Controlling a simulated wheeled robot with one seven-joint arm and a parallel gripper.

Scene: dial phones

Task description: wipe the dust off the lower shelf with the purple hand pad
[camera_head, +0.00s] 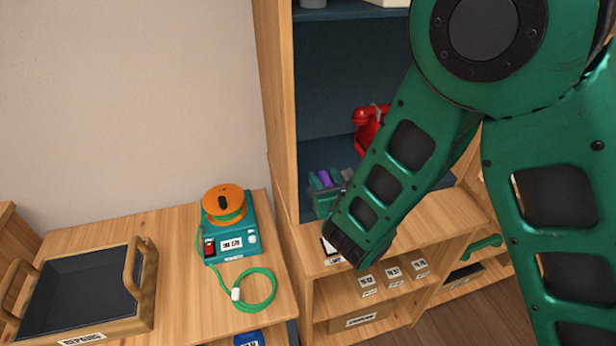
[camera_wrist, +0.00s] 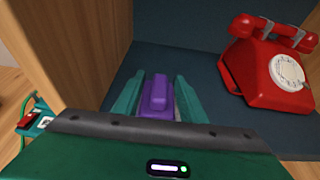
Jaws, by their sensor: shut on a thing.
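My gripper (camera_wrist: 157,96) is shut on the purple hand pad (camera_wrist: 157,102), with one teal finger on each side of it. In the head view my gripper (camera_head: 325,180) and the purple pad (camera_head: 324,178) show small at the front left of the dark blue lower shelf (camera_head: 318,152). In the wrist view the pad is over the shelf floor (camera_wrist: 185,62), near the left wooden side. I cannot tell whether the pad touches the floor. No dust can be made out; my gripper and arm hide part of the shelf.
A red dial phone (camera_wrist: 270,70) stands on the shelf to the right of the pad. The wooden side panel (camera_head: 275,110) bounds the shelf on the left. A teal device with an orange reel (camera_head: 224,203) and a black tray (camera_head: 82,290) rest on the left table.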

